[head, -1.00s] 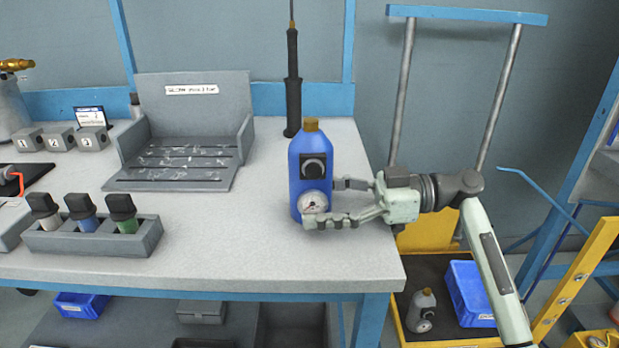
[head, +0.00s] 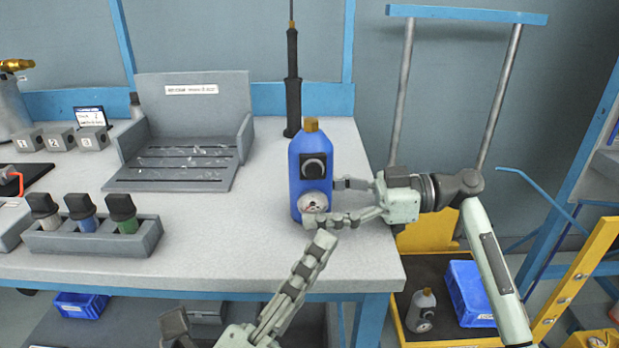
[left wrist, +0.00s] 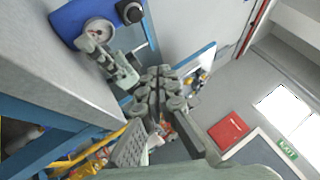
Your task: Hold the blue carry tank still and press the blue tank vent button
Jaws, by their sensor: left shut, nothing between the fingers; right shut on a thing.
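The blue carry tank (head: 296,180) stands upright at the bench's right front, with a brass-coloured cap, a round black knob-like vent button (head: 314,168) and a white dial gauge (head: 314,202) on its face. My right gripper (head: 324,202) is shut on the tank from the right. My left gripper (head: 322,243) is shut and empty, just below and in front of the tank, apart from the button. In the left wrist view, the tank (left wrist: 72,22) is at the upper left with its button (left wrist: 130,11); my left fingers (left wrist: 160,75) point towards that side, together.
The bench (head: 250,245) is clear left of the tank. A yellow cart (head: 440,335) with a grey bottle and blue bin is at right.

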